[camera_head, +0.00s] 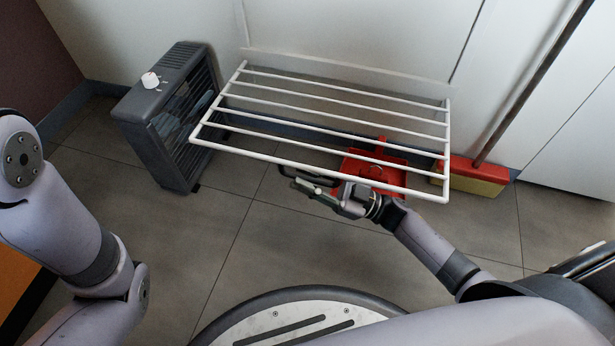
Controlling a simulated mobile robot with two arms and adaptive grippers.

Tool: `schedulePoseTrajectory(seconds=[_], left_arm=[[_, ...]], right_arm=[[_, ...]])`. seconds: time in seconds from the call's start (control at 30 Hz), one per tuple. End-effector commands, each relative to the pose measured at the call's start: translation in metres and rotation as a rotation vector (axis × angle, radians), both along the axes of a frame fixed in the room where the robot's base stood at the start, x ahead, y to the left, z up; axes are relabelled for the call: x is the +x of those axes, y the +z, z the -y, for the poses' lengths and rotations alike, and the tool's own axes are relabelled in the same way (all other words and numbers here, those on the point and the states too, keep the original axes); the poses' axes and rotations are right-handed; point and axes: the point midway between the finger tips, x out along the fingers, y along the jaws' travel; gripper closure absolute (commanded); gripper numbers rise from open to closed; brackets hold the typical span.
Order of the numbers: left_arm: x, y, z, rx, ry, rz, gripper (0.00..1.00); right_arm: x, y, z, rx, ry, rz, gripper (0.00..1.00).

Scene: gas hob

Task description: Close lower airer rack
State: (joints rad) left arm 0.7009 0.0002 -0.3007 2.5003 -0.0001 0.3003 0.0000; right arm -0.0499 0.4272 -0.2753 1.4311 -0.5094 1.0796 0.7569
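The airer rack (320,164) is a white wire frame with several bars. It is folded out from the white wall and stands roughly level above the floor. My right gripper (296,181) is under the rack's front edge, near its middle. Its dark fingers are partly behind the bars, and I cannot tell whether they touch the rack or how far apart they are. My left arm (75,240) is at the left, bent downward, and its gripper is out of view.
A dark grey heater (170,115) stands on the floor left of the rack. A red dustpan (372,172) lies under the rack. A broom (478,177) with a red and yellow head leans on the wall at the right. Open tiled floor (190,245) lies in front.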

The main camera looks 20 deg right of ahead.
Motion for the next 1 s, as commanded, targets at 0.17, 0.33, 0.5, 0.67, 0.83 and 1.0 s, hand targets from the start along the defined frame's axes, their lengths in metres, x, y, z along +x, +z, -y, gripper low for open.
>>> schedulePoseTrajectory(seconds=[0.17, 0.33, 0.5, 0.67, 0.83, 1.0], left_arm=[[0.0002, 0.0, 0.0, 0.0, 0.0, -0.001, 1.0], [0.0003, 0.0, 0.0, 0.0, 0.001, -0.001, 1.0], [0.0004, 0.0001, -0.0001, 0.0, 0.001, -0.001, 1.0], [0.0005, 0.0, -0.0001, 0.0, 0.001, -0.001, 1.0], [0.0005, 0.0, -0.0001, 0.0, 0.001, -0.001, 1.0], [0.0005, 0.0026, -0.0001, 0.0, 0.001, -0.001, 1.0]], right_arm=[[0.0, -0.0002, 0.0003, 0.0, 0.0, 0.0, 0.96], [0.0, -0.0003, 0.0003, -0.001, 0.0, -0.001, 1.0], [0.0, -0.0003, 0.0005, -0.001, 0.0, -0.001, 1.0], [0.0, -0.0004, 0.0006, -0.001, 0.0, -0.001, 1.0], [0.0, -0.0005, 0.0005, -0.001, 0.0, -0.001, 1.0], [-0.0001, 0.0017, 0.0005, 0.001, -0.001, -0.003, 1.0]])
